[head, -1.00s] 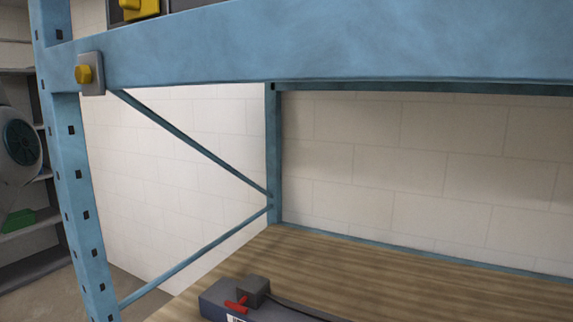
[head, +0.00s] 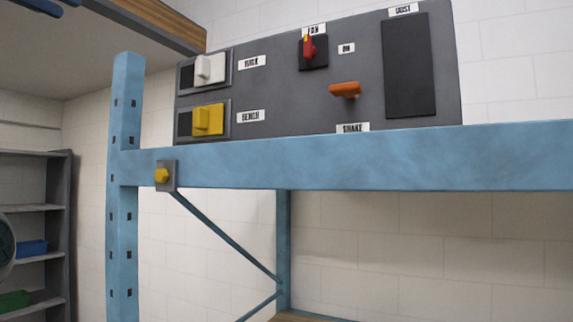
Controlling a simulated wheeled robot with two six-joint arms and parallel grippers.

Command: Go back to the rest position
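Neither gripper's fingers show in the head view. A rounded grey part with a dark teal disc at the left edge looks like a piece of my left arm; whether it carries anything is out of sight. My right arm is not in view. The task names no object. Ahead is a blue steel rack with an upright post (head: 123,200) and a thick horizontal beam (head: 370,163).
A dark grey control panel (head: 275,95) stands above the beam, with a white switch (head: 210,68), yellow switch (head: 208,120), red knob (head: 310,47) and orange lever (head: 345,89). A yellow button (head: 162,176) is on the beam's left end. Grey shelves (head: 35,208) stand left.

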